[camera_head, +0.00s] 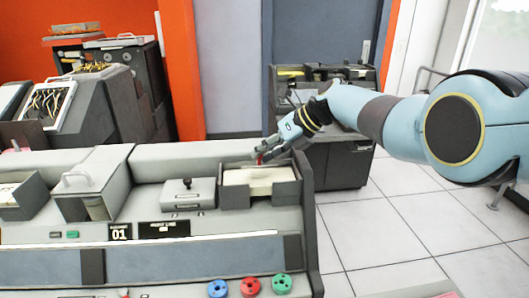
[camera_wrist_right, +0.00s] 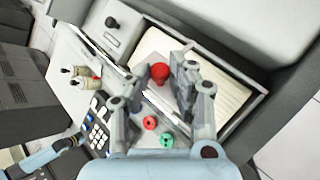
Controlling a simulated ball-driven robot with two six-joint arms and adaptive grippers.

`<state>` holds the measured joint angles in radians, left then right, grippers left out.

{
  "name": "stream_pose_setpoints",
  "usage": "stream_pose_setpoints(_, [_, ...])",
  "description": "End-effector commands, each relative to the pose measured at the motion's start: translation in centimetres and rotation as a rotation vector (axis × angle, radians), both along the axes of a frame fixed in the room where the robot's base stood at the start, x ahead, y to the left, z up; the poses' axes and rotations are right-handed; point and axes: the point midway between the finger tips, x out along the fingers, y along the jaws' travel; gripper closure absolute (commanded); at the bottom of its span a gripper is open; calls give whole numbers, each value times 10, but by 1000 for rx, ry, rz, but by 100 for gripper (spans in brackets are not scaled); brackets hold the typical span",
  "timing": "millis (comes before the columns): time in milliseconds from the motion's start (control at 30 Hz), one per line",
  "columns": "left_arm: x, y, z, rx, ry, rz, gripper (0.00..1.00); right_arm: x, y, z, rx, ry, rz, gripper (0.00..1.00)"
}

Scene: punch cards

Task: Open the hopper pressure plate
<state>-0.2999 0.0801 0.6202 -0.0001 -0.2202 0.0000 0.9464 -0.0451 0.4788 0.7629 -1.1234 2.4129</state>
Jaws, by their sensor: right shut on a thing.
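The card hopper (camera_head: 289,190) is a dark open-topped box at the right end of the grey console, with a pale stack of cards (camera_head: 248,177) inside. In the right wrist view the cards (camera_wrist_right: 222,88) fill the hopper.
A box with a black knob (camera_head: 187,192) stands left of the hopper. A grey bin with a handle (camera_head: 90,190) is further left. Blue, red and green buttons (camera_head: 249,287) line the console front. A dark machine (camera_head: 340,158) stands behind; tiled floor is free to the right.

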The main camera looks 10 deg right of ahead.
Motion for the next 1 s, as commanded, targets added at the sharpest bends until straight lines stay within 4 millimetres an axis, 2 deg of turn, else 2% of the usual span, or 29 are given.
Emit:
stream_pose_setpoints(100, [0,0,0,0,0,0,60,1,0,1,0,-2,-1,100])
stream_pose_setpoints(133, [0,0,0,0,0,0,60,1,0,1,0,-2,-1,75])
stream_pose_setpoints(267, [0,0,0,0,0,0,60,0,0,0,0,-2,-1,58])
stream_pose_setpoints(667, [-1,1,0,1,1,0,60,-1,-4,3,1,-1,-1,58])
stream_pose_setpoints(867, [0,1,0,1,1,0,60,-7,-18,17,0,-5,-1,58])
stream_pose_setpoints(1000, [0,0,0,0,0,0,60,-15,-36,36,-2,-7,-3,58])
